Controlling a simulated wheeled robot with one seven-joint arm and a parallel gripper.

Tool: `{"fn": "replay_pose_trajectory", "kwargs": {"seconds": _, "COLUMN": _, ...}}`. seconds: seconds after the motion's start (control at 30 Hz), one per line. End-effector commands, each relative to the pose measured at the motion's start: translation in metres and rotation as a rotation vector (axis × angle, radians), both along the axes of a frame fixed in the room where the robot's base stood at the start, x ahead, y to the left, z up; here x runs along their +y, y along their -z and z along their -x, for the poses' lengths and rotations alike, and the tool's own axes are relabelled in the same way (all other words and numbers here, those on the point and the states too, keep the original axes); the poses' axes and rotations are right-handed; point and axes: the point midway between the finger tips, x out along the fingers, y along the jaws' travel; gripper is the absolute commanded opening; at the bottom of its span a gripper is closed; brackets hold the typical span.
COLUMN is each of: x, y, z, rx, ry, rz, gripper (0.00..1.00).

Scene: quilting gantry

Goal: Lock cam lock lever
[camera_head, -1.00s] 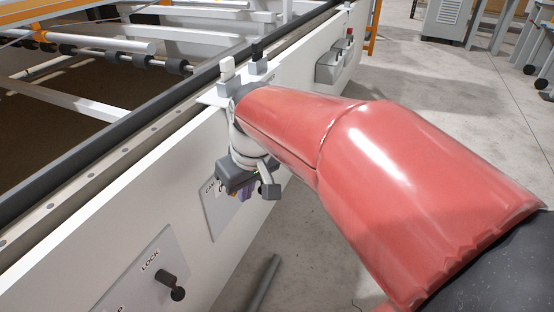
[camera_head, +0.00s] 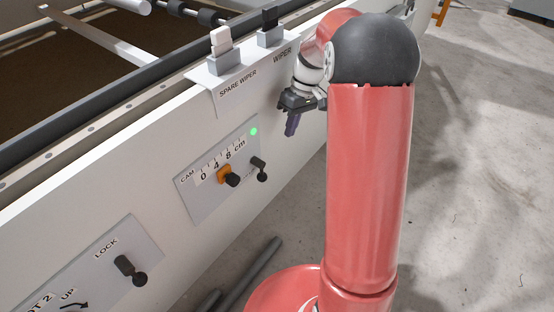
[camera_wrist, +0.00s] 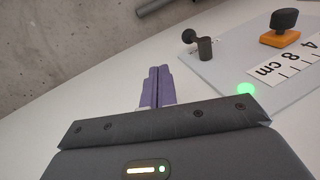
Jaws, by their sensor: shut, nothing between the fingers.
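The cam panel (camera_head: 188,203) is a grey plate on the white side wall. At its right end is the black cam lock lever (camera_head: 258,165), a short stub with a round knob; the knob hangs at its lower end. The lever also shows in the wrist view (camera_wrist: 204,48). An orange slider (camera_head: 223,172) with a black knob sits below the 0-4-8 cm scale. A green light (camera_head: 253,131) glows at the panel's upper right. My gripper (camera_head: 290,130) is shut and empty, its purple fingers above and right of the lever, apart from it.
Above the panel, a shelf holds a white spare wiper (camera_head: 222,48) and a black wiper (camera_head: 270,27). A second panel (camera_head: 90,270) with a LOCK lever (camera_head: 130,270) is at lower left. Grey bars (camera_head: 255,272) are low beside the wall. Open floor (camera_head: 480,190) lies right.

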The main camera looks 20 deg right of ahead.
Motion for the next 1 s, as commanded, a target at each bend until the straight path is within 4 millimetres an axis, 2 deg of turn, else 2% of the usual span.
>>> {"fn": "replay_pose_trajectory", "kwargs": {"seconds": 0.2, "x": 0.0, "y": 0.0, "z": 0.0, "rx": 0.0, "ry": 0.0, "rz": 0.001, "gripper": 0.0}}
{"fn": "replay_pose_trajectory", "kwargs": {"seconds": 0.33, "x": 0.003, "y": 0.008, "z": 0.001, "rx": 0.0, "ry": 0.0, "rz": 0.001, "gripper": 0.0}}
{"fn": "replay_pose_trajectory", "kwargs": {"seconds": 0.47, "x": 0.008, "y": 0.027, "z": 0.004, "rx": 0.003, "ry": -0.001, "rz": 0.001, "gripper": 0.0}}
{"fn": "replay_pose_trajectory", "kwargs": {"seconds": 0.8, "x": 0.028, "y": 0.096, "z": 0.013, "rx": 0.003, "ry": 0.001, "rz": 0.002, "gripper": 0.0}}
{"fn": "replay_pose_trajectory", "kwargs": {"seconds": 1.0, "x": 0.053, "y": 0.1, "z": 0.024, "rx": 0.0, "ry": -0.002, "rz": 0.001, "gripper": 0.0}}
